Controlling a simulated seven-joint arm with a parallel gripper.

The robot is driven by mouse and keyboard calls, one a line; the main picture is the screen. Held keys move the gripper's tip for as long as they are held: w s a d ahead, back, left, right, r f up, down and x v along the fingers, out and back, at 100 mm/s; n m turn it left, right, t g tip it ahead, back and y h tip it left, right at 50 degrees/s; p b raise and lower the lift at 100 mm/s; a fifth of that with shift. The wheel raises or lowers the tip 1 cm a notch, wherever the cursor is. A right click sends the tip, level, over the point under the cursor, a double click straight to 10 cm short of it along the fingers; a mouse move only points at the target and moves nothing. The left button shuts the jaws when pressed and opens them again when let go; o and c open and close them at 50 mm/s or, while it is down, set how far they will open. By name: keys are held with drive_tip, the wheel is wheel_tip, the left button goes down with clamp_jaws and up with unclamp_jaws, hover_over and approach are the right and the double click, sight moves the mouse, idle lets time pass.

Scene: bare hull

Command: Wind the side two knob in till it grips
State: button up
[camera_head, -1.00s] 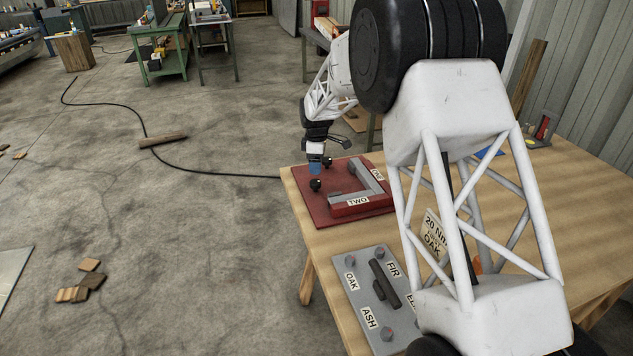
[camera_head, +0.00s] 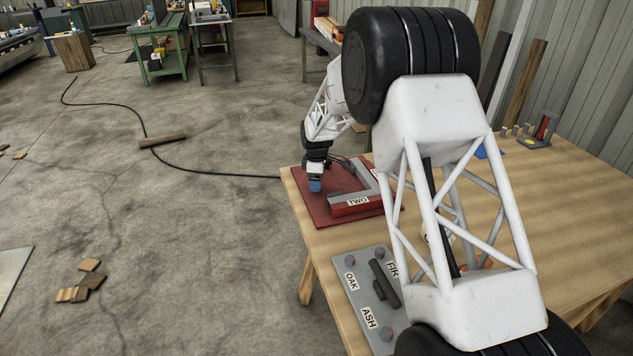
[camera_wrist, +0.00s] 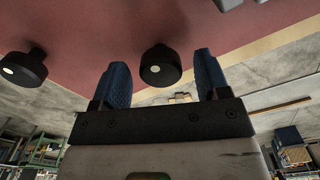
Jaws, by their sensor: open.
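The red fixture (camera_head: 323,209) lies on the wooden table with a grey angled bar and a "TWO" label (camera_head: 357,201) on its front side. My gripper (camera_head: 315,187) is low over its left part. In the wrist view, a black knob (camera_wrist: 160,67) sits between my open blue fingers (camera_wrist: 161,78), with a gap on each side. A second black knob (camera_wrist: 22,70) is to the left, outside the fingers. In the head view my gripper hides the nearer knob. I cannot tell how far either knob is wound in.
A grey plate (camera_head: 352,300) with a dark handle and "OAK", "FIR" and "ASH" labels lies nearer on the table (camera_head: 580,200). My arm covers much of the table's middle. A small grey rack (camera_head: 535,140) stands at the far right. Beyond the table's left edge is open floor.

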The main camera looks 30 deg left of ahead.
drive_tip(key=shift+f, duration=0.25)
drive_tip(key=shift+c, duration=0.5)
drive_tip(key=c, duration=0.8)
drive_tip(key=shift+c, duration=0.2)
